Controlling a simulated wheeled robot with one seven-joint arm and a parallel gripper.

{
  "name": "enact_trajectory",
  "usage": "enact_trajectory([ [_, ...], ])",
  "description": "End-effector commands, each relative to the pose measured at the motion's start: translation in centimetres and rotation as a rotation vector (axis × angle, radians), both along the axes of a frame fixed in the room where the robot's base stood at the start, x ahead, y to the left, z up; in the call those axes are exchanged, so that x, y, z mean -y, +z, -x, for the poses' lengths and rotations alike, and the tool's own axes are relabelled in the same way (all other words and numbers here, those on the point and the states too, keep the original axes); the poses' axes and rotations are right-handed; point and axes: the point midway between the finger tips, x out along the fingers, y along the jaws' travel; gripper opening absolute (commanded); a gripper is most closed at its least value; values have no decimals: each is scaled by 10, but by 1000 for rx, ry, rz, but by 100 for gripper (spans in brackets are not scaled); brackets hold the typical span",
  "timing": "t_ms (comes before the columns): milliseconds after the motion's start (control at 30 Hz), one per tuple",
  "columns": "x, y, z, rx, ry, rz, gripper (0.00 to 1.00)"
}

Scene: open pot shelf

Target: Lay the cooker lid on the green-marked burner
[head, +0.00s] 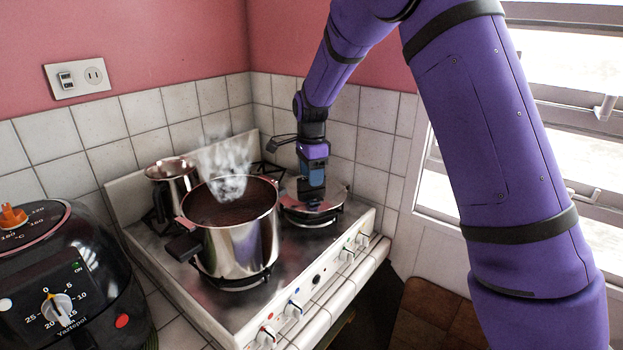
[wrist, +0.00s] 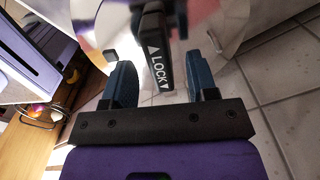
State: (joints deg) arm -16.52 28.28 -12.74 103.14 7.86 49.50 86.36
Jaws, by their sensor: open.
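The cooker lid (head: 326,200) is a shiny metal disc with a dark handle. In the head view it lies flat over the right-hand burner (head: 312,222), whose dark grate shows beneath its edge. My gripper (head: 312,186) points down just above the lid. In the wrist view, the black handle marked LOCK (wrist: 159,65) stands between the two blue fingers of my gripper (wrist: 158,80). The fingers are open, with a gap on each side of the handle. I cannot make out a green mark on any burner.
A steaming steel pot (head: 240,240) with a dark handle stands left of the lid, close to my gripper. A smaller pot (head: 172,185) is behind it. Knobs (head: 293,308) line the stove's front edge. A black air fryer (head: 60,280) stands at left. A tiled wall is behind.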

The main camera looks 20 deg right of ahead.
Motion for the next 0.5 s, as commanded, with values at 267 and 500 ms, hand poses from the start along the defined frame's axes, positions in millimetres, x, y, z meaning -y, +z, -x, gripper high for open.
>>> enact_trajectory([
  [267,0,54,-1,5,0,0,53],
  [500,0,84,0,3,0,0,53],
])
